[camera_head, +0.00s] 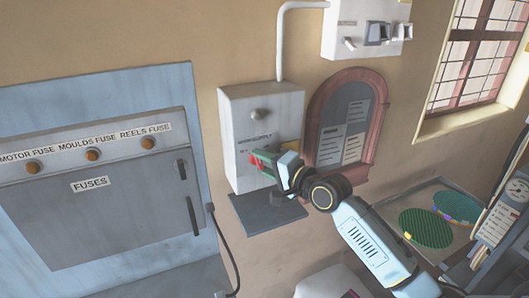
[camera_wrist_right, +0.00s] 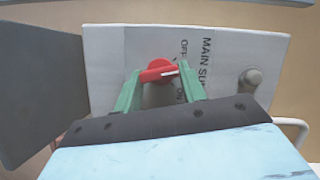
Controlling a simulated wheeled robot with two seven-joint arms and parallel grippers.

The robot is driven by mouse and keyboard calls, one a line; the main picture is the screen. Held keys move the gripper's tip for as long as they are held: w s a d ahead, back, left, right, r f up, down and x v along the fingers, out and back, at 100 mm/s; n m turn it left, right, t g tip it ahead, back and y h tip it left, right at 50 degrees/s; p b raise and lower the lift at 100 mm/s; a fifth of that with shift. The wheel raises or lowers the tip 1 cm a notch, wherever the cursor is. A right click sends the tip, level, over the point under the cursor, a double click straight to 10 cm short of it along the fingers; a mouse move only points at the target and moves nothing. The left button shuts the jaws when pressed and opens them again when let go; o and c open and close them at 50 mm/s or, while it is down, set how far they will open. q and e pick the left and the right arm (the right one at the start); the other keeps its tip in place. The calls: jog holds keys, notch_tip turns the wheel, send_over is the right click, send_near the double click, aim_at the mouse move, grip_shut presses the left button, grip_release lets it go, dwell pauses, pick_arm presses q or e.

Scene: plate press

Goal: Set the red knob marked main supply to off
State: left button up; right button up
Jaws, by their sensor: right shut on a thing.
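The red knob (camera_wrist_right: 155,71) sits on the front of a grey supply box (camera_head: 262,103), beside the lettering "MAIN SU…", with OFF and ON marked near it. In the right wrist view its white mark lies at its right end, pointing between OFF and ON. My right gripper (camera_wrist_right: 160,80) has its green fingers on either side of the knob and is shut on it. In the head view the gripper (camera_head: 262,163) reaches the box's lower front and a little red (camera_head: 254,161) shows there. My left gripper is not in view.
A dark shelf (camera_head: 262,214) juts out below the box. A grey fuse panel (camera_head: 100,190) stands to the left, an arched notice board (camera_head: 345,118) to the right. A white switch box (camera_head: 350,25) hangs above.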

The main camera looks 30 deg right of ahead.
jog(key=shift+a+r+n+g+h+p, duration=0.1)
jog(key=shift+n+g+h+p, duration=0.3)
jog(key=shift+n, duration=0.75)
jog(key=shift+a+r+n+g+h+b, duration=0.1)
jog(key=shift+n+g+h, duration=0.1)
jog(key=shift+n+h, duration=0.7)
jog(key=shift+n+y, duration=0.3)
jog(key=shift+n, duration=0.15)
jog(key=o, duration=1)
jog(key=shift+d, duration=0.1)
jog(key=b+v, duration=0.2)
jog(key=v, duration=1.1)
jog(key=shift+s+r, duration=0.15)
jog(key=shift+s, duration=0.05)
